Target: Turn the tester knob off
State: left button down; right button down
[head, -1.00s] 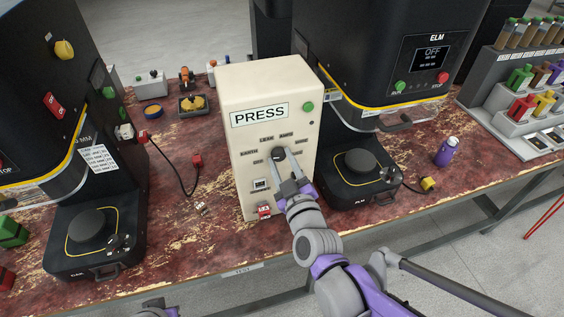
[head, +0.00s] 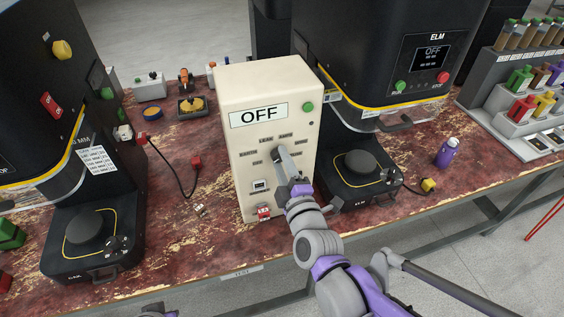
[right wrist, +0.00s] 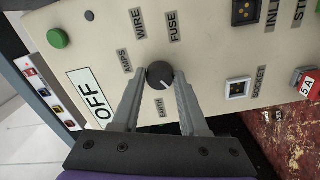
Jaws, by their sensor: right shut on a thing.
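The cream tester box (head: 235,150) stands upright on the bench, and its display (head: 258,115) reads OFF. The display also shows in the right wrist view (right wrist: 93,100). The dark round tester knob (right wrist: 160,74) sits among printed labels such as AMPS, WIRE, FUSE and EARTH. A white mark on the knob points down and slightly right in the right wrist view. My right gripper (right wrist: 160,80) is shut on the knob, one finger on each side. In the head view the right gripper (head: 279,154) largely hides the knob.
A green button (head: 308,107) is at the box's upper right. Black machines stand on both sides, the right one (head: 345,50) close to the box. A red plug (head: 196,160) on a black cable lies to the left. A purple bottle (head: 446,152) stands to the right.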

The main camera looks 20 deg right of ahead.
jog(key=shift+r+n, duration=0.1)
jog(key=shift+n, duration=0.2)
jog(key=shift+c, duration=2.2)
grip_release()
jog(key=shift+w, duration=0.1)
jog(key=s+p, duration=0.1)
jog(key=s, duration=1)
jog(key=shift+d+p, duration=0.2)
jog(key=shift+p, duration=0.15)
jog(key=shift+a, duration=0.1)
